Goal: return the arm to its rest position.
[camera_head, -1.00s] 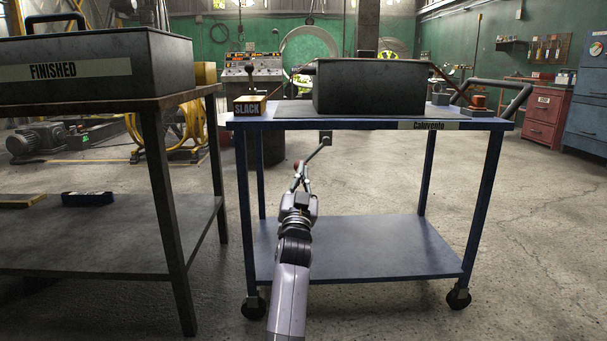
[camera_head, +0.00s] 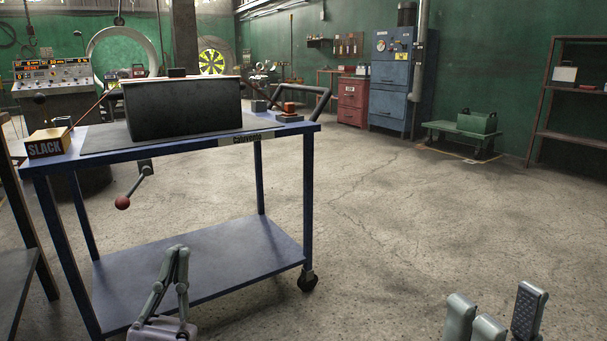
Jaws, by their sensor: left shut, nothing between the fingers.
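My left gripper (camera_head: 178,249) is at the lower left, in front of the blue cart (camera_head: 200,280). Its fingertips are together and nothing shows between them. It is below and apart from the red-knobbed lever (camera_head: 123,202) that hangs under the cart's top. My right gripper (camera_head: 496,303) shows at the bottom right edge over bare floor. Its fingers are spread with nothing between them, and its base is cut off by the frame.
On the cart's top are a dark bin (camera_head: 183,108), a yellow SLACK block (camera_head: 47,143) and an orange-topped block (camera_head: 289,112). A dark table (camera_head: 15,275) stands at the left edge. The floor (camera_head: 400,230) right of the cart is clear.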

